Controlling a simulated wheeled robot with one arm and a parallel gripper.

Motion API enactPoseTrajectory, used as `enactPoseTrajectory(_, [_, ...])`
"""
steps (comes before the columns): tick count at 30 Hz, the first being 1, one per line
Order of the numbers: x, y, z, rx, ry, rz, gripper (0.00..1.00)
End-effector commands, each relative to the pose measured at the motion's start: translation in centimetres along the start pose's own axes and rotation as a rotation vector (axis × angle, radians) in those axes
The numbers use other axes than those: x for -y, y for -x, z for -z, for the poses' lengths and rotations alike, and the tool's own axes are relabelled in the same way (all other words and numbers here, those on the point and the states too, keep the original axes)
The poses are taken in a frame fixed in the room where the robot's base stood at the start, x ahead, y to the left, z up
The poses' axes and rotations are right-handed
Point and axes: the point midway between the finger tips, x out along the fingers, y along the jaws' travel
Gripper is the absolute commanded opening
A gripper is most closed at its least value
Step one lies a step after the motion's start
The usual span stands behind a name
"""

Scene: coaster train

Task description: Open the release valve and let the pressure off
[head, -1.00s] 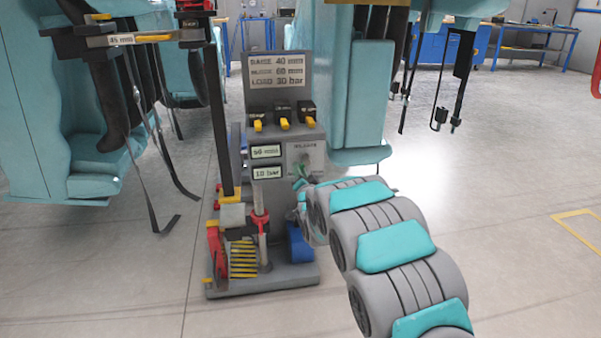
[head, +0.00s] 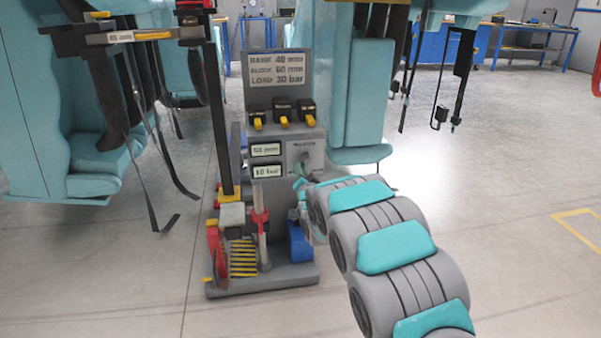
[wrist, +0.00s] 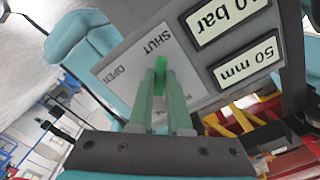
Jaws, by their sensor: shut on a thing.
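The release valve is a green handle (wrist: 163,68) on a pale plate (wrist: 140,68) marked SHUT and OPEN, seen upside down in the wrist view. My gripper (wrist: 162,82) has its two green fingers closed on this handle. The fingers hide much of it, so I cannot tell exactly which mark it points to. In the head view the valve plate (head: 310,153) is on the front of the grey console (head: 276,100), with my gripper at it. Two readouts beside it show 50 mm (wrist: 247,60) and 10 bar (wrist: 222,15).
A sign (head: 276,70) on the console reads gauge 40 mm, block 60 mm, load 30 bar. Several yellow-tipped levers (head: 283,122) sit below it. Teal seats with hanging straps (head: 150,190) flank the console. The floor at the right is clear.

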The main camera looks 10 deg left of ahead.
Motion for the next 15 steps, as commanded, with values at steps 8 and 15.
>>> enactPoseTrajectory(8, [-1.1, 0.0, -0.3, 0.0, 0.208, -0.001, 0.0])
enactPoseTrajectory(15, [-1.9, 0.0, -0.1, 0.003, 0.436, -0.003, 0.0])
